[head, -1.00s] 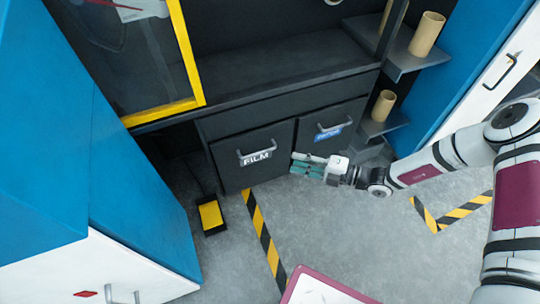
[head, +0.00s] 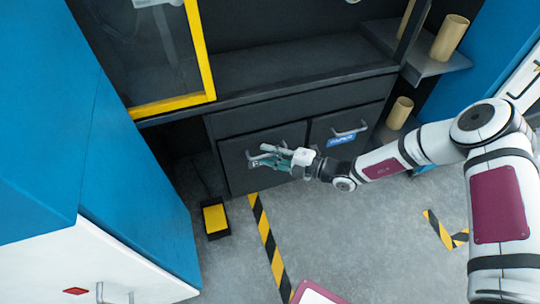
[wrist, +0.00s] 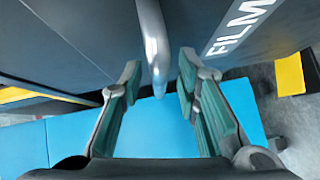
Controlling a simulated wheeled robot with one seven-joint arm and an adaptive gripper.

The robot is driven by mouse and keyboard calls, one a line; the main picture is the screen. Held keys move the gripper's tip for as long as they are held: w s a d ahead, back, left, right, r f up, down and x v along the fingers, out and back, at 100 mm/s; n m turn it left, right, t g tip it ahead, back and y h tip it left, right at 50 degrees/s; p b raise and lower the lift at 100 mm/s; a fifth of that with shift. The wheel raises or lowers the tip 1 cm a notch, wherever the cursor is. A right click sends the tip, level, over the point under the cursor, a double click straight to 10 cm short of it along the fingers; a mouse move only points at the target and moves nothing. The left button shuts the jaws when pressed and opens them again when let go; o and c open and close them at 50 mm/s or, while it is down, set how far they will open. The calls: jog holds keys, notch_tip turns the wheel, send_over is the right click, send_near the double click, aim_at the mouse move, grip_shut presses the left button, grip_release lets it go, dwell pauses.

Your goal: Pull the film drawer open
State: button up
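The film drawer (head: 240,181) is a dark front panel low in the machine, and it looks shut. Its grey bar handle (head: 290,145) is partly hidden by my gripper (head: 268,158) in the head view, as is most of the label. In the wrist view the white FILM label (wrist: 238,25) shows on the dark front. There the handle (wrist: 153,45) comes down between the two teal-padded fingers of my gripper (wrist: 158,75). The fingers are apart, with a gap visible on each side of the handle.
A second drawer (head: 330,120) with a blue label is to the right. A black and yellow pedal (head: 214,217) stands on the floor at left. A blue and white cabinet (head: 130,190) fills the left side. Striped tape (head: 266,235) crosses the open grey floor.

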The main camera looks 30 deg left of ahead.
jog(key=shift+c, duration=0.4)
grip_shut()
jog(key=s+d+p, duration=0.9)
jog(key=s+d, duration=0.6)
jog(key=d, duration=0.3)
jog(key=shift+s+p, duration=0.25)
jog(key=shift+p, duration=0.1)
jog(key=shift+o, duration=0.4)
grip_release()
jog(key=shift+d, duration=0.1)
